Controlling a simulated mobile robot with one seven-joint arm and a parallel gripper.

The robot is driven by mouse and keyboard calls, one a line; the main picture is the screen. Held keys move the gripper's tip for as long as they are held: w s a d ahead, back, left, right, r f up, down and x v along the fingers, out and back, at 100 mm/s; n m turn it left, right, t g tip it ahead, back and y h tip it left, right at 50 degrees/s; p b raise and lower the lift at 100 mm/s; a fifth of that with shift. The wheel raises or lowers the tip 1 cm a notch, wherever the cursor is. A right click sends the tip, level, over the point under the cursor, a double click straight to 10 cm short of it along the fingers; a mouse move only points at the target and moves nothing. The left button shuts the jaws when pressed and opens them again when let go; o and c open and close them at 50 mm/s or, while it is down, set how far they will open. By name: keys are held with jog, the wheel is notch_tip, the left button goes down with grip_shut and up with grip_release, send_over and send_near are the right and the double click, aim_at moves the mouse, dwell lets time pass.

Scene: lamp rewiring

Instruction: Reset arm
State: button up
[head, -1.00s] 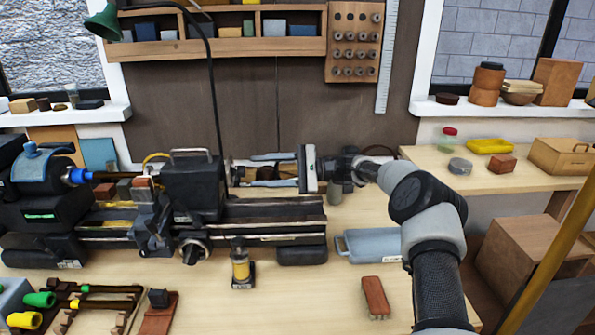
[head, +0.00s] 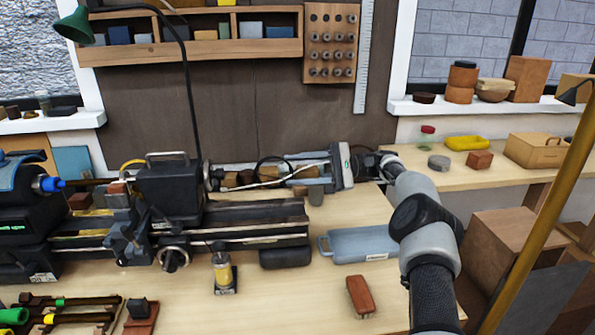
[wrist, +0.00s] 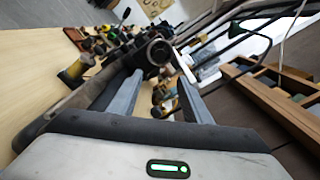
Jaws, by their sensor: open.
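My gripper (head: 287,172) is at the right end of the lathe (head: 185,192), over the back of the bench in the head view. Its two fingers point left and are spread, with nothing seen held between them. In the wrist view my gripper (wrist: 160,88) also shows both fingers apart, with the lathe's dark round end (wrist: 159,51) beyond them. My arm reaches in from the lower right and is bent at the elbow. A green lamp (head: 75,25) on a dark curved arm hangs at the upper left, well apart from my gripper.
A grey-blue tray (head: 362,243) and a reddish-brown block (head: 361,296) lie near my arm. A yellow-banded bottle (head: 222,270) stands in front of the lathe. A wooden rack (head: 190,50) is on the wall behind. A tan pole (head: 540,215) crosses the right side.

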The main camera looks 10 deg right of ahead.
jog(key=s+a+r+n+g+h+p, duration=0.15)
jog(key=s+a+r+n+h, duration=0.25)
jog(key=s+a+r+h, duration=0.7)
jog(key=s+d+n+t+h+p, duration=0.1)
jog(key=s+d, duration=0.5)
jog(key=s, duration=0.9)
jog(key=s+d+f+n+t+h+p, duration=0.1)
jog(key=s+d+n+t+h, duration=0.3)
jog(key=s, duration=1.2)
jog(key=shift+d+f+t+h+p, duration=0.15)
jog(key=shift+d+t+h+p, duration=0.6)
jog(key=shift+d+h, duration=0.25)
